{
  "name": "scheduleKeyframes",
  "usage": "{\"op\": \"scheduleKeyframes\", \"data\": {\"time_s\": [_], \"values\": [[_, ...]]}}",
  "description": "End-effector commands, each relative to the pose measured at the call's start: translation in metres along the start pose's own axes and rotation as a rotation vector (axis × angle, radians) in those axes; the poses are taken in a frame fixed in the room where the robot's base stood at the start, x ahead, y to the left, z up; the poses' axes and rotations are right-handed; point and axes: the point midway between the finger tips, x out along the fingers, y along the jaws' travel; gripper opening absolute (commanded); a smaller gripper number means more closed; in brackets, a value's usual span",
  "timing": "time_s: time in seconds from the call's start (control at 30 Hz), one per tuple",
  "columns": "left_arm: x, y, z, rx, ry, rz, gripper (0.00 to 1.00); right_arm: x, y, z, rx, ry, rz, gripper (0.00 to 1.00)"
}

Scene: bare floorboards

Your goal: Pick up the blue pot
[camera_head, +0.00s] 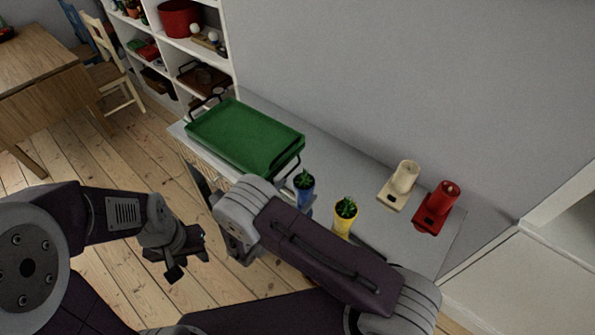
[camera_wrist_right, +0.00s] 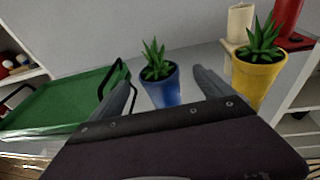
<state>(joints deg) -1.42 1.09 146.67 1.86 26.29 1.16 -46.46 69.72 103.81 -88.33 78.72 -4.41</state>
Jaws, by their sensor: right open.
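The blue pot (camera_head: 304,190) holds a green spiky plant and stands upright on the grey tabletop (camera_head: 350,170). My right forearm and wrist partly cover its lower part in the head view. In the right wrist view the blue pot (camera_wrist_right: 164,89) is straight ahead, between the two spread fingers of my right gripper (camera_wrist_right: 160,77). That gripper is open and empty; I cannot tell whether the fingertips reach beside the pot. My left gripper (camera_head: 182,258) is over the floor in front of the table, away from the pot; its jaws are unclear.
A green tray (camera_head: 247,133) with dark handles lies left of the pot. A yellow pot (camera_head: 345,217) with a plant stands close on the right. A cream candle on a holder (camera_head: 403,180) and a red one (camera_head: 438,202) stand further right. A wall runs behind.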

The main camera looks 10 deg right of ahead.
Motion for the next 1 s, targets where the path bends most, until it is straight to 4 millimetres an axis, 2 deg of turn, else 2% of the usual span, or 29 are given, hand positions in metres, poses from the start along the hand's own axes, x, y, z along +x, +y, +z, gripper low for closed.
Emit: {"op": "scheduleKeyframes", "data": {"time_s": [0.03,0.13,0.27,0.5,0.67,0.9,1.0], "values": [[-0.003,0.0,0.0,0.0,0.0,0.0,0.36,-0.009,0.0,-0.008,-0.033,0.0,0.024,0.91],[-0.004,0.0,0.0,0.0,0.0,0.0,0.36,-0.019,0.004,-0.013,-0.052,0.001,0.052,0.91],[-0.005,0.0,0.0,0.0,0.0,0.0,0.36,-0.018,0.005,-0.013,-0.051,0.001,0.055,0.91],[-0.014,0.0,-0.001,0.0,0.0,0.0,0.36,0.016,0.006,-0.012,-0.049,0.002,0.052,0.91],[-0.015,0.0,-0.002,0.0,0.0,0.0,0.36,0.022,0.006,-0.013,-0.049,0.002,0.053,0.91],[-0.027,0.001,-0.003,0.0,0.0,0.0,0.36,0.063,0.007,-0.013,-0.047,0.003,0.05,0.91],[-0.028,0.001,-0.003,0.0,0.0,0.0,0.36,0.07,0.008,-0.014,-0.048,0.003,0.053,0.91]]}}
